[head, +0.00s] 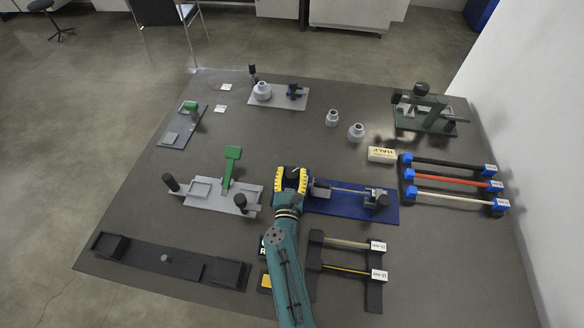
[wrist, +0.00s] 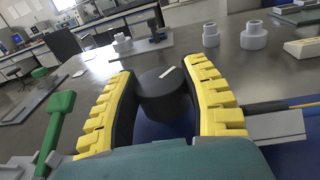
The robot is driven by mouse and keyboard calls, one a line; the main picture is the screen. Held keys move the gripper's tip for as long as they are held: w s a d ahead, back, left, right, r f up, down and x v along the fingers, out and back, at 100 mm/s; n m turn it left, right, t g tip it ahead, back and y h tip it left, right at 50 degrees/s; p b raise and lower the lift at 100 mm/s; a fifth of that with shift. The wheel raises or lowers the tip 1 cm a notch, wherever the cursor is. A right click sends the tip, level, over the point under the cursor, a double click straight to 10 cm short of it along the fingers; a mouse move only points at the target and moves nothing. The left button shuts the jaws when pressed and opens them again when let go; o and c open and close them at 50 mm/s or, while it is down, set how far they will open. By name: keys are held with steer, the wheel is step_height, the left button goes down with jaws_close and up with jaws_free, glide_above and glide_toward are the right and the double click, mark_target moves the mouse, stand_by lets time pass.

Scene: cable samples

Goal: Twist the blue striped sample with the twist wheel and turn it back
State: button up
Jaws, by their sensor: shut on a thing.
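The twist wheel (wrist: 163,96) is a black round knob with a white mark line on top, at the left end of a blue fixture plate (head: 340,208). My gripper (head: 291,180) is over that end of the plate, its yellow-padded fingers on either side of the wheel and shut on it, as the wrist view shows. My gripper hides most of the wheel in the head view.
A grey fixture with a green lever (head: 231,167) stands just left. A rack with several blue-ended samples (head: 452,183) is at the right, and a dark rack with two samples (head: 346,271) is in front. Grey weights (head: 356,132) stand behind.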

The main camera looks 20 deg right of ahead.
steer(key=m+g+h+b, duration=0.2)
steer(key=m+h+b, duration=0.1)
steer(key=shift+a+f+h, duration=0.1)
steer(key=shift+f+h, duration=0.2)
steer(key=shift+f, duration=0.1)
steer(key=m+g+h+b, duration=0.1)
steer(key=g+b, duration=0.1)
steer(key=b, duration=0.1)
steer(key=shift+f+h, duration=0.15)
steer(key=shift+h, duration=0.25)
steer(key=m+g+h+b, duration=0.2)
steer(key=g+b, duration=0.1)
steer(key=b, duration=0.2)
steer(key=shift+m, duration=0.4)
steer(key=shift+r+m+g+h+b, duration=0.3)
steer(key=shift+g+b, duration=0.3)
steer(key=shift+b, duration=0.15)
steer(key=shift+r, duration=0.15)
steer(key=o, duration=1.2)
steer(key=shift+r, duration=0.1)
steer(key=shift+r, duration=0.1)
